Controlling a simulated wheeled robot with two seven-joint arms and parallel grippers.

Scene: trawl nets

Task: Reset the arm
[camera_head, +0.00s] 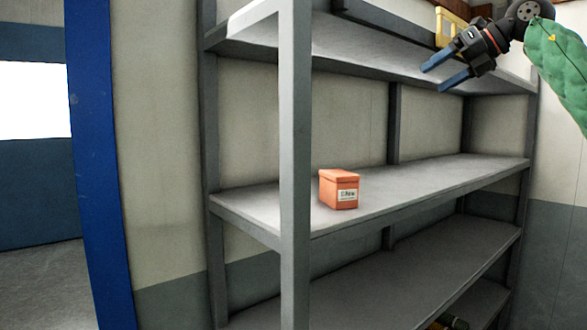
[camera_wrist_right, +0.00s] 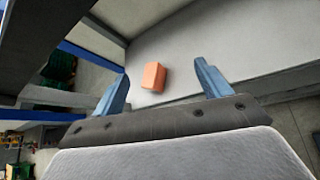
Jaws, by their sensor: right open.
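My right gripper (camera_head: 446,76) is at the upper right of the head view, in front of the top shelf. Its two blue fingers are apart with nothing between them. In the right wrist view the open fingers (camera_wrist_right: 164,88) frame an orange box (camera_wrist_right: 154,76) that lies well beyond them, not touching. In the head view the same orange box (camera_head: 339,189), with a white label, stands upright on the middle shelf (camera_head: 430,190) near its left end. My left gripper is not in either view.
A grey metal shelf rack with an upright post (camera_head: 295,150) stands in front of me. A yellow item (camera_head: 450,26) sits on the top shelf behind the right gripper. A blue post (camera_head: 98,160) stands at left. The middle shelf right of the box is clear.

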